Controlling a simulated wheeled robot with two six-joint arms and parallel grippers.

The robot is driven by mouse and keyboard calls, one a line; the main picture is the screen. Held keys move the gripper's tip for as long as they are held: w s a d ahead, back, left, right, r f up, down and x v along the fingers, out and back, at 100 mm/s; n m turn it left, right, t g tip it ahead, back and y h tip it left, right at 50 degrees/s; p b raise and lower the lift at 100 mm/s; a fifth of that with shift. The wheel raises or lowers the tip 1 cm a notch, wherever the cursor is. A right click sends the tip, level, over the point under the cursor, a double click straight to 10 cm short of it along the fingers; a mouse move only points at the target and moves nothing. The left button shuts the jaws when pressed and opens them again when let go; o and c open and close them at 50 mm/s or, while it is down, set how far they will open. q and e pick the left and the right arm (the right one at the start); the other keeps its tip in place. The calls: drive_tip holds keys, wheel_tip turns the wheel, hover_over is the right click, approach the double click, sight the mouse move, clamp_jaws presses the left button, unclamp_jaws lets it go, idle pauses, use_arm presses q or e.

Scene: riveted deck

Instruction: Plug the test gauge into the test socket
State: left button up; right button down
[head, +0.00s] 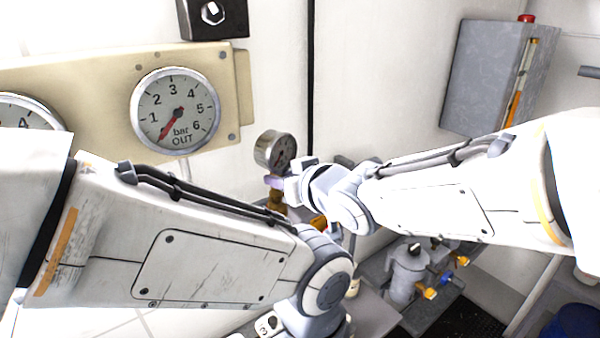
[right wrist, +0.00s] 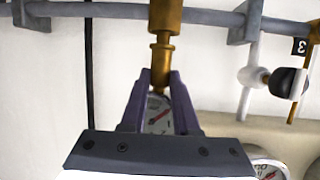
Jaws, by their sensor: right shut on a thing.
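The test gauge (head: 275,150) is a small round dial in a metal case, left of my right wrist in the head view. My right gripper (head: 273,182) is shut on it. In the right wrist view the gauge dial (right wrist: 158,119) shows between the purple fingers of the gripper (right wrist: 160,76), and its brass stem points to the top of the picture. A brass fitting on the grey pipe, apparently the test socket (right wrist: 165,14), is in line with the stem. The two appear to meet; I cannot tell how deep the stem sits. My left gripper is out of sight beyond its wrist.
A beige panel with a large OUT gauge (head: 176,110) is at the left. A grey box (head: 486,78) with a red button hangs at the right. A grey pipe (right wrist: 205,16) and a side valve (right wrist: 286,82) are near the gripper. A grey filter unit (head: 407,272) stands below my right arm.

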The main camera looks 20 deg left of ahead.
drive_tip(key=shift+f+b, duration=0.45)
drive_tip(key=shift+f, duration=0.1)
drive_tip(key=c, duration=0.6)
unclamp_jaws()
drive_tip(key=p+v, duration=0.1)
drive_tip(key=v, duration=0.9)
drive_tip(key=shift+s+d+r+p, duration=0.1)
drive_tip(key=shift+s+d+p, duration=0.05)
drive_tip(key=shift+p, duration=0.25)
